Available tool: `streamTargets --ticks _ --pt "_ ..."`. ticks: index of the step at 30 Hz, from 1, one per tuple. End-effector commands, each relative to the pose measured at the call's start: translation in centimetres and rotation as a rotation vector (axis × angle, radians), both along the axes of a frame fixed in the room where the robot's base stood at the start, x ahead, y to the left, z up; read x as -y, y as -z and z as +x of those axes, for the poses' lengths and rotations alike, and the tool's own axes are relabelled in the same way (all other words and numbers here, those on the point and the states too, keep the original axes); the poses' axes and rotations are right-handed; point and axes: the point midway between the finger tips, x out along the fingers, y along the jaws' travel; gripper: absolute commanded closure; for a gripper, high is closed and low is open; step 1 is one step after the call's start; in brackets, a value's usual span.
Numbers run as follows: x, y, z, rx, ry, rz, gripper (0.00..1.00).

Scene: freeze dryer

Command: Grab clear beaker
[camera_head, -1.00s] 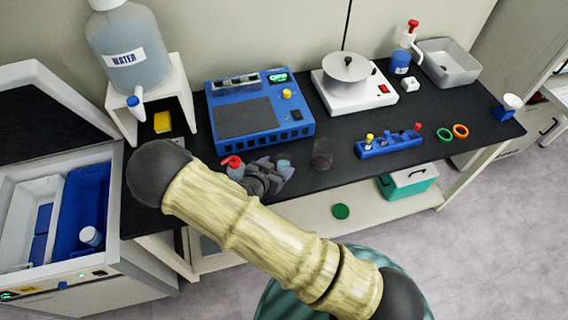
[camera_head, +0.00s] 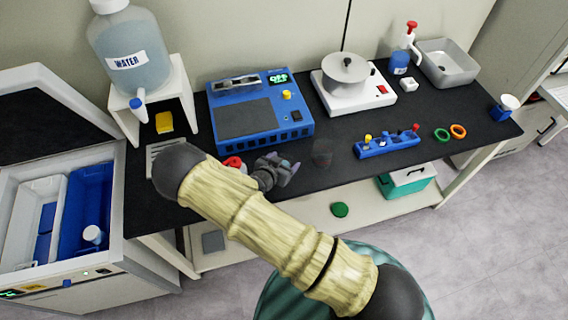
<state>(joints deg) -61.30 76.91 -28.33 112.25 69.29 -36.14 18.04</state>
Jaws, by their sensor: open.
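A small clear beaker (camera_head: 322,153) stands on the black bench top, in front of the gap between the blue machine and the white stirrer. It looks dark because the bench shows through it. My gripper (camera_head: 292,167) is open just left of the beaker, low over the bench, its fingers pointing towards it. A gap shows between the fingers and the beaker, with no contact visible. My arm hides part of the bench's front edge.
A red-capped item (camera_head: 232,162) is left of my gripper, partly hidden by my arm. The blue machine (camera_head: 262,109) and white stirrer (camera_head: 352,93) stand behind. A blue rack (camera_head: 387,146) is right of the beaker.

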Motion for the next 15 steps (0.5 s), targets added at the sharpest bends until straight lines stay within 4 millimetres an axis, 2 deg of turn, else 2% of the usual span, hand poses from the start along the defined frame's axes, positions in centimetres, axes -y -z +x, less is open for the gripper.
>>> streamTargets --ticks 14,15 --pt "-0.05 0.02 -0.04 -0.001 -0.001 0.0 0.29" --pt "-0.05 0.02 -0.04 -0.001 -0.001 0.0 0.37"
